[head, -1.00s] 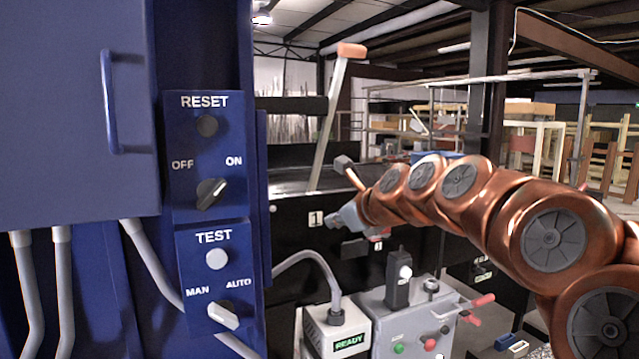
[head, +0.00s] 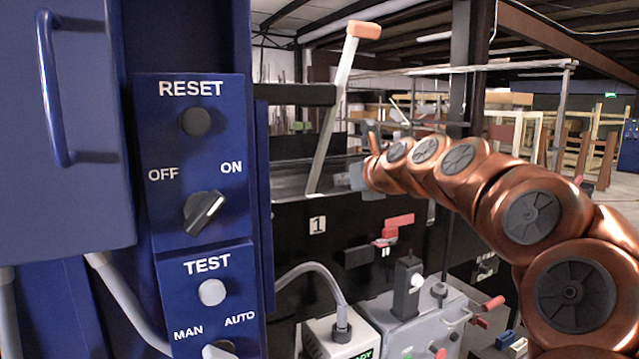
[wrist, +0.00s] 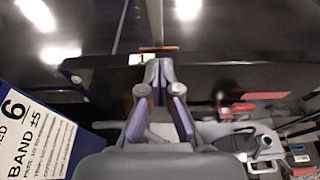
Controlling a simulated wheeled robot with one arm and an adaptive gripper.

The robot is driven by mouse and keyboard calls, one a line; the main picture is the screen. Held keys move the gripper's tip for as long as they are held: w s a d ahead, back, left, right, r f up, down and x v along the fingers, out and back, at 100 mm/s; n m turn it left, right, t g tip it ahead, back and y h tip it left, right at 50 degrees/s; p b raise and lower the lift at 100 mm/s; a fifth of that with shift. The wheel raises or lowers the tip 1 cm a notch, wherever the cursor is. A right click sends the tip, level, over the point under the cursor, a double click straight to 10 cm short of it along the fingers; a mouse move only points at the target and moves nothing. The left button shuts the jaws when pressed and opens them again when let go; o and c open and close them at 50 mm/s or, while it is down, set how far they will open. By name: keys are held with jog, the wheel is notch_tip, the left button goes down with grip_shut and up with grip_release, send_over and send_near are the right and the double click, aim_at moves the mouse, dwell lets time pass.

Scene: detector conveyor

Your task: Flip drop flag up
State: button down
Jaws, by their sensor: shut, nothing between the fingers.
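A red flag-like plate (head: 398,221) stands out from the black conveyor side, right of the number 1 plate (head: 317,224). A smaller red piece (head: 386,241) is just below it; I cannot tell which part is the drop flag. The red plate also shows in the wrist view (wrist: 265,96), right of my gripper (wrist: 158,68). A tall pale lever (head: 332,115) with an orange tip leans up behind the conveyor edge. In the head view my gripper (head: 357,177) is above and left of the red plate, apart from it. Its fingers are shut and empty.
A blue panel (head: 150,230) with RESET and TEST controls fills the left. A grey control box (head: 425,320) with buttons and a READY unit (head: 340,335) stand below the conveyor. In the wrist view, a BAND #5 sign (wrist: 35,135) is at lower left.

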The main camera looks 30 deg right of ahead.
aim_at(316, 184)
jog(key=shift+w, duration=0.15)
jog(key=p+x, duration=0.3)
jog(key=x, duration=0.6)
jog(key=shift+w+f, duration=0.2)
jog(key=shift+w, duration=0.15)
jog(key=shift+w, duration=0.1)
